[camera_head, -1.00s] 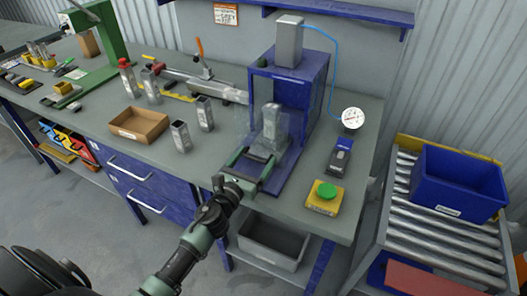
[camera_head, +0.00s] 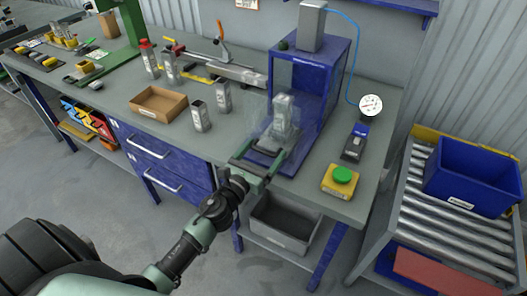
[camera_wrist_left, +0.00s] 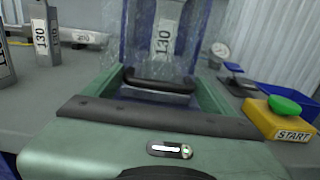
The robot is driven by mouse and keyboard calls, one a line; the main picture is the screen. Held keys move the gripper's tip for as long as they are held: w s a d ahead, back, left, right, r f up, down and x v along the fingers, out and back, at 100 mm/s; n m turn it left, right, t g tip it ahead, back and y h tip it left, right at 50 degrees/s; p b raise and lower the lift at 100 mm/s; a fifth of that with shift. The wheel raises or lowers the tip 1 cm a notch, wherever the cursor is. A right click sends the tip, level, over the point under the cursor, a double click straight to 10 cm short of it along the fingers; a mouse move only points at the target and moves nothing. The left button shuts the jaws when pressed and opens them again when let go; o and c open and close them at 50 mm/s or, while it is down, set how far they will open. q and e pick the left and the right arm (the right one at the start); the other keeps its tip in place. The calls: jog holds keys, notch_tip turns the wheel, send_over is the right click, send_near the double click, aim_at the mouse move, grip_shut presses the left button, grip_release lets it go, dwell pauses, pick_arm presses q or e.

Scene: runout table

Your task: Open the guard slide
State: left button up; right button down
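The guard slide is a clear panel (camera_head: 259,108) at the front of the blue press (camera_head: 313,80), down around a grey metal part (camera_head: 285,118). Its black bar handle (camera_wrist_left: 160,82) crosses low in front of the panel. My left gripper (camera_head: 262,153) is at the press front, with its green fingers spread wide. In the left wrist view the handle lies between the far ends of the fingers (camera_wrist_left: 158,88); I cannot tell whether they touch it. My right gripper is not in view.
A yellow START box with a green button (camera_head: 341,180) stands right of the press, near a dark device (camera_head: 355,142) and a gauge (camera_head: 371,105). A cardboard tray (camera_head: 158,104) and upright metal parts (camera_head: 200,116) stand left. A blue bin (camera_head: 473,178) sits on rollers.

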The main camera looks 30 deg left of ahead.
pick_arm(q)
jog(key=shift+o, duration=0.6)
jog(key=shift+s+f, duration=0.1)
jog(key=shift+s, duration=0.1)
jog(key=s+b, duration=0.2)
jog(key=s, duration=0.5)
jog(key=shift+s+a, duration=0.15)
jog(key=shift+s, duration=0.05)
